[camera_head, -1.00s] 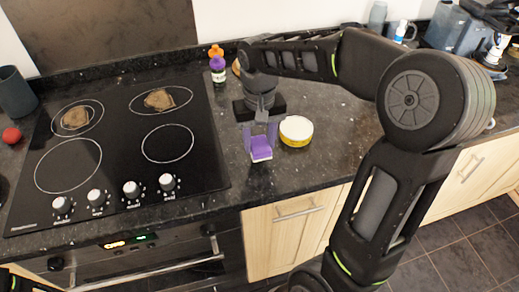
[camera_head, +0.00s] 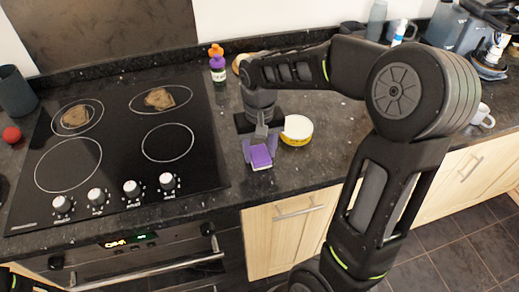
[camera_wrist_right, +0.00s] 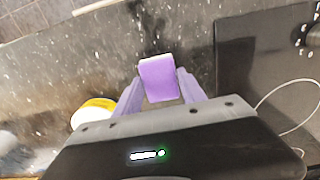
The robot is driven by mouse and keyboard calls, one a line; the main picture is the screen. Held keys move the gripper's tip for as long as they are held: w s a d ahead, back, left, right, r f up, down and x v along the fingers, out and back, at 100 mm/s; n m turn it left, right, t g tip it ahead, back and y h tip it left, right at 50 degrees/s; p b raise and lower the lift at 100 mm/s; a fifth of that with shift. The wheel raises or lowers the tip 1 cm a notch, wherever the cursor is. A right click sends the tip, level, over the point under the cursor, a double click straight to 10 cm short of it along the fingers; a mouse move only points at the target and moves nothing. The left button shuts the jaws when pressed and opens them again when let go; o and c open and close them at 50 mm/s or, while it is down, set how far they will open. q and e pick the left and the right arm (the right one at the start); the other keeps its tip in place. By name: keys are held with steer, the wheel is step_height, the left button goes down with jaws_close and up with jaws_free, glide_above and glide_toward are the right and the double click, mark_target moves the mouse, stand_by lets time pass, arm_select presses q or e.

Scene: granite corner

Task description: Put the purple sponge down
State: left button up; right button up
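The purple sponge (camera_head: 261,157), with a pale edge, is on the dark granite counter (camera_head: 310,167) near its front edge, right of the hob. My right gripper (camera_head: 260,150) reaches down over it with its purple fingers spread, one on each side. In the right wrist view the sponge (camera_wrist_right: 159,79) is between and just beyond the fingertips (camera_wrist_right: 158,82), which look open around it. Whether a finger still touches its side is hard to tell. My left gripper is out of view.
A yellow tub with a white lid (camera_head: 297,130) stands close to the right of my gripper. A purple bottle with an orange cap (camera_head: 217,64) is behind. The black hob (camera_head: 120,125) lies left. Counter right of the tub is partly hidden by my arm.

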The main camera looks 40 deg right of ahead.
mark_target(260, 154)
steer(key=o, duration=0.4)
steer(key=shift+c, duration=0.2)
steer(key=shift+r, duration=0.15)
step_height(260, 154, up, 12)
steer(key=shift+s, duration=0.1)
stand_by(1.0)
